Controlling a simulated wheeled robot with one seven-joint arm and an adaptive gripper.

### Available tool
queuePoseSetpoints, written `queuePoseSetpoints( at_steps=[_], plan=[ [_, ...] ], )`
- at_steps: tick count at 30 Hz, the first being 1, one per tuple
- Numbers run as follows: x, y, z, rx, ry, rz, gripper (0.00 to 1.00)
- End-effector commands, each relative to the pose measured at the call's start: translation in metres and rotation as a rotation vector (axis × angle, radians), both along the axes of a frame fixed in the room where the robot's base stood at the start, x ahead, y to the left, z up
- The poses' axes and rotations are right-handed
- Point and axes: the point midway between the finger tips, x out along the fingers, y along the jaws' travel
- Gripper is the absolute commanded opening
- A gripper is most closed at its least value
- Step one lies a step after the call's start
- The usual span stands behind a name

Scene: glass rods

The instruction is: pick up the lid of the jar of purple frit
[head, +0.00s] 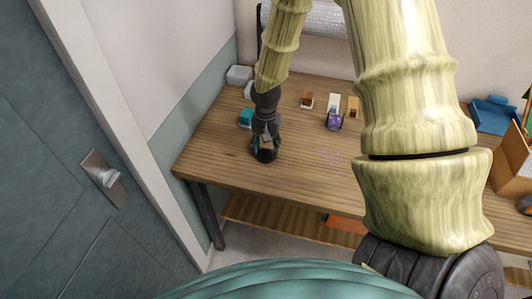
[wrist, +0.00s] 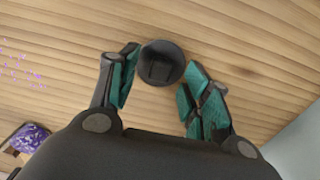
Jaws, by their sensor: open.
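A dark round lid (wrist: 161,63) with a raised block-like grip lies on the wooden table. My gripper (wrist: 158,82) is open, its teal-padded fingers on either side of the lid's near edge; I see no clear contact. In the head view my gripper (head: 264,152) points down over the table's left part, and the lid cannot be told apart from it there. The jar of purple frit (head: 334,121) stands to the right and farther back, its purple content showing. It also shows at the lower left of the wrist view (wrist: 30,137).
Purple specks (head: 328,156) are scattered on the table (head: 220,150) right of my gripper. A teal-topped item (head: 246,117) stands just behind it. Other small containers (head: 307,99) and a blue tray (head: 493,114) stand farther back. The table around the lid is mostly clear.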

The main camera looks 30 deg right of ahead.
Motion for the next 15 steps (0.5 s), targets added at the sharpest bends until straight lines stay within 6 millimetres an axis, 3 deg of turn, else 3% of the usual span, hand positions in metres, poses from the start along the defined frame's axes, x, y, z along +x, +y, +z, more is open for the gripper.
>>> queuePoseSetpoints(
  at_steps=[6,15],
  plan=[
    [0.000,0.000,-0.012,0.000,0.000,0.001,0.48],
    [0.000,0.000,-0.014,0.000,0.000,0.001,0.46]
  ],
)
